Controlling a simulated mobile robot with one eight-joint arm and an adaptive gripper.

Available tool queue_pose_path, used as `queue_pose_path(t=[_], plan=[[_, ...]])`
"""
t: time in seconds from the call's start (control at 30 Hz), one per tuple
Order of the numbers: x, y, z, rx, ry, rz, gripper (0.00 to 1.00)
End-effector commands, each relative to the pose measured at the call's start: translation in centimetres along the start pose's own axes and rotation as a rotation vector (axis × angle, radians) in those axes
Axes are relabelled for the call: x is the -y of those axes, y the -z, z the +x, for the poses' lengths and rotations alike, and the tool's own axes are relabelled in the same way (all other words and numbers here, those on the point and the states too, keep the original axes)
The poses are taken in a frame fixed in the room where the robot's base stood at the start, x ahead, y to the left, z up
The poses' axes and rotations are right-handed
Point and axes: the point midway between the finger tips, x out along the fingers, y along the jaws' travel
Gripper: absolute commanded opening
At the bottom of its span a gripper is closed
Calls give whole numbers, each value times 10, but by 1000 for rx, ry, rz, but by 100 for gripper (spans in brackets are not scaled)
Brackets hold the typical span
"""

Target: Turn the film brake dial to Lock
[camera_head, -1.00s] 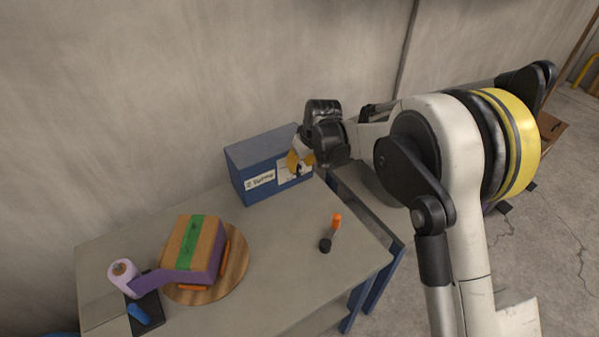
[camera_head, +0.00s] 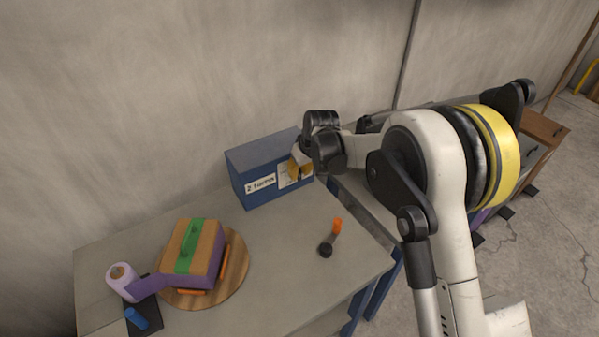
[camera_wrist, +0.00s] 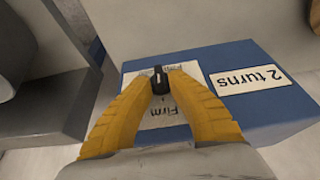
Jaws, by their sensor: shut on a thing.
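A blue box (camera_head: 262,160) stands at the back of the table against the wall. Its front carries a white dial plate (camera_wrist: 155,118) with the word "Firm" readable; other lettering is partly hidden by the fingers. A small black dial knob (camera_wrist: 160,82) sits on this plate in the wrist view. My gripper (camera_wrist: 161,80) is shut on the knob, with a yellow finger on each side. In the head view my gripper (camera_head: 299,165) is at the right part of the box front and hides the knob. I cannot tell which mark the knob points to.
A "2 turns" label (camera_wrist: 250,79) is beside the plate. An orange-and-black tool (camera_head: 331,239) lies on the table (camera_head: 280,243).

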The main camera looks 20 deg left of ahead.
Motion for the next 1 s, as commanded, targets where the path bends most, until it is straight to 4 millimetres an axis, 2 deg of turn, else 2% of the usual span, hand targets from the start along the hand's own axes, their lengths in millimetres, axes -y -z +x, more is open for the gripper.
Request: queue_pose_path(t=[0.37, 1.0], plan=[[-3, -1, 1, 2, 105, 45, 0], [-11, -3, 7, 2, 605, 249, 0]])
